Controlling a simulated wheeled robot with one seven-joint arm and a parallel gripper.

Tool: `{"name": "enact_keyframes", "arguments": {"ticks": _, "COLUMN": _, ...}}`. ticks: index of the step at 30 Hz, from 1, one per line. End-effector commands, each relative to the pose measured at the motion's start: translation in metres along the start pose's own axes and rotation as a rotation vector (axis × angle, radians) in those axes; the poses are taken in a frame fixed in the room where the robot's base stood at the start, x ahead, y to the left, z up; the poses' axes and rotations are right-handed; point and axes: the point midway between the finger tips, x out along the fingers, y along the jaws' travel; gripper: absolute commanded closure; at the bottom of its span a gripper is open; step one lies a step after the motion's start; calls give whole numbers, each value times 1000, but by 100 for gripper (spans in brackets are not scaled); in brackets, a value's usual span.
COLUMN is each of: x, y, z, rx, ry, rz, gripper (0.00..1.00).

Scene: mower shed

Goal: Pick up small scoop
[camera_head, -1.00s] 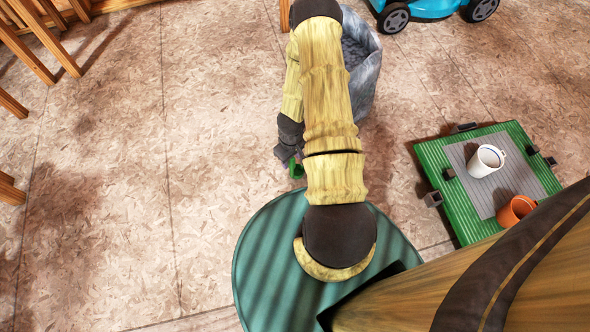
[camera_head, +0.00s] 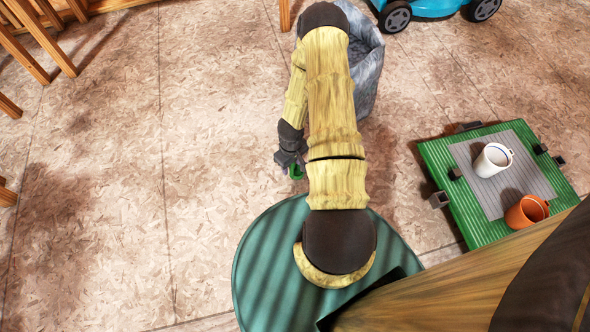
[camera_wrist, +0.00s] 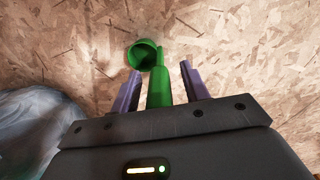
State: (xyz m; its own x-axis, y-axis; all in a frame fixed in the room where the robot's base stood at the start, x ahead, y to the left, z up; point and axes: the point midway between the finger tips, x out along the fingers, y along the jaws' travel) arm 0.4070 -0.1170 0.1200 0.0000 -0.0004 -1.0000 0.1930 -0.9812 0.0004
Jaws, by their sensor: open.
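The small scoop is green, with a round cup and a straight handle. In the wrist view the scoop (camera_wrist: 158,85) has its cup just beyond my fingertips and its handle running back between the two fingers. My gripper (camera_wrist: 162,80) is open, with a purple-grey finger on each side of the handle and a visible gap to each. In the head view my gripper (camera_head: 288,166) is low near the floor, and only a bit of the green scoop (camera_head: 296,172) shows beside it. My arm hides part of that area.
A grey bag-like object (camera_head: 366,70) stands behind my arm; it also shows at left in the wrist view (camera_wrist: 40,125). A green tray (camera_head: 440,158) at right holds a white cup (camera_head: 492,160) and an orange pot (camera_head: 526,211). A blue mower (camera_head: 432,8) is at the back.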

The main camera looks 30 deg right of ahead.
Motion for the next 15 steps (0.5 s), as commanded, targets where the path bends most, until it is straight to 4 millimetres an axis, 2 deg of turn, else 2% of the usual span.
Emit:
{"name": "enact_keyframes", "arguments": {"ticks": 3, "x": 0, "y": 0, "z": 0, "rx": 0, "ry": 0, "rz": 0, "gripper": 56}}
{"name": "enact_keyframes", "arguments": {"ticks": 9, "x": 0, "y": 0, "z": 0, "rx": 0, "ry": 0, "rz": 0, "gripper": 96}}
{"name": "enact_keyframes", "arguments": {"ticks": 10, "x": 0, "y": 0, "z": 0, "rx": 0, "ry": 0, "rz": 0, "gripper": 100}}
{"name": "enact_keyframes", "arguments": {"ticks": 15, "x": 0, "y": 0, "z": 0, "rx": 0, "ry": 0, "rz": 0, "gripper": 100}}
